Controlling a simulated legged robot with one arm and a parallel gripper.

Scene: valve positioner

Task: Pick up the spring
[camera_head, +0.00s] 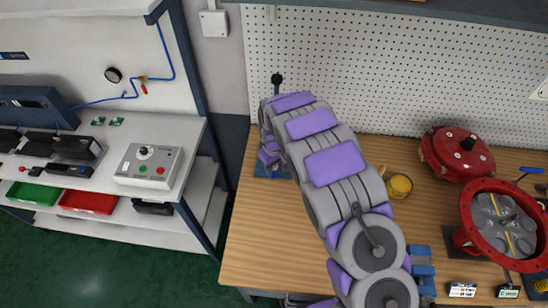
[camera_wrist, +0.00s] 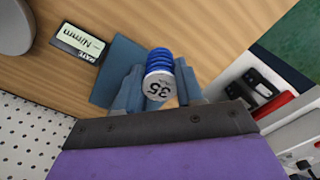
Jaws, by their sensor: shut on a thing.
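The spring (camera_wrist: 159,56) is a blue coil with a silver end cap marked "35". In the wrist view it sits between the two blue-grey fingers of my gripper (camera_wrist: 158,88), which is shut on it. A flat blue plate (camera_wrist: 116,72) lies on the wooden table just beside and beyond the fingers. I cannot tell whether the spring still touches it. In the head view my arm hides the spring; blue parts (camera_head: 268,171) show low at the arm's far end, near the table's back left.
A "RATE N/mm" label (camera_wrist: 79,42) lies near the plate. The wooden table (camera_head: 262,235) is clear at front left. A yellow round part (camera_head: 400,185), red housing (camera_head: 457,153) and red-rimmed actuator (camera_head: 502,222) stand on the right. A pegboard (camera_head: 390,75) closes the back.

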